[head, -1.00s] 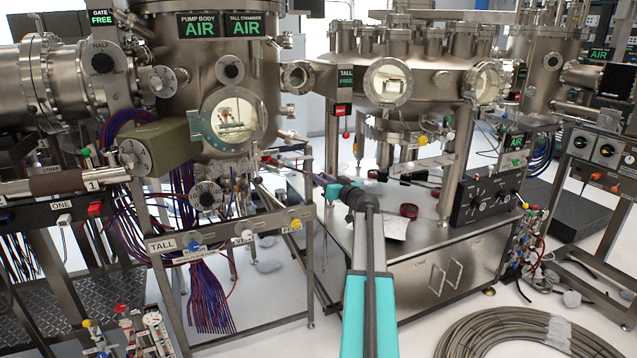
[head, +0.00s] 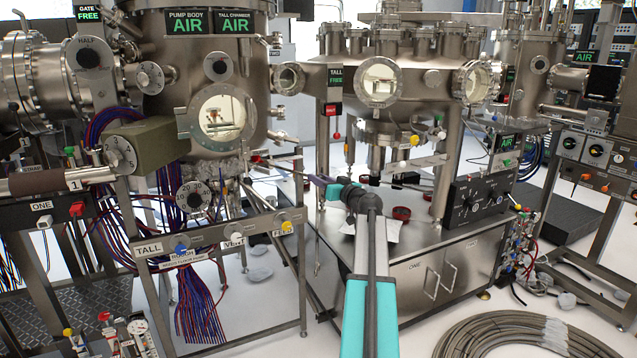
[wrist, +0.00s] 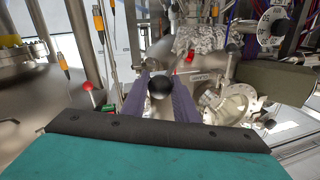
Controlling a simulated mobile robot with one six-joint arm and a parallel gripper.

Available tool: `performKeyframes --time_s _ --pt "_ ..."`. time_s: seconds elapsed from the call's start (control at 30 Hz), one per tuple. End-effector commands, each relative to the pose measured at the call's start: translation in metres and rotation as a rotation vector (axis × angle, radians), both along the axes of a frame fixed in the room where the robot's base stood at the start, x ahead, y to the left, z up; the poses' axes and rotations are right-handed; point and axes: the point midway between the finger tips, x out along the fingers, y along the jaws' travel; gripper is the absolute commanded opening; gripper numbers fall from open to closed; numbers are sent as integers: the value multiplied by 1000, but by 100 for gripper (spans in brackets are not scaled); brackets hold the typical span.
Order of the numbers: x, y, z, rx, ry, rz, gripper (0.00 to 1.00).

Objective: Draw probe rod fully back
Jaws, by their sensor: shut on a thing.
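My gripper (head: 318,180) is right of the tall chamber (head: 180,75) in the head view, with thin purple fingers pointing toward the chamber side. In the wrist view its two purple fingers (wrist: 159,90) are closed around a black ball knob (wrist: 158,84). The knob looks like the end of the probe rod. The rod's shaft is mostly hidden behind the knob, so its travel cannot be read. The chamber's round window (head: 221,117) shows a lit interior. The chamber's sign reads AIR.
A steel frame with a TALL label (head: 149,250) stands left of my arm. A steel cabinet (head: 440,280) carrying the second chamber is at right. A red ball knob (wrist: 87,86) is left of my fingers. A cable coil (head: 525,335) lies on the floor at right.

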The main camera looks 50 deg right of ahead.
Motion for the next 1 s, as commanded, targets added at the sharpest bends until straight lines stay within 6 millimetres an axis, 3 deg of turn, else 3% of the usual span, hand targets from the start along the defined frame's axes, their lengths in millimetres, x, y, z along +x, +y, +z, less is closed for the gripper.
performKeyframes --time_s 0.1,0.13,0.23,0.67,1.0 --pt "-4 -1 -3 0 5 -3 0" --pt "-4 -2 -3 0 5 -3 28" --pt "-4 -2 -3 0 4 -3 45" --pt "-5 0 -2 0 2 -2 45" --pt "-36 7 -3 0 2 -3 45"
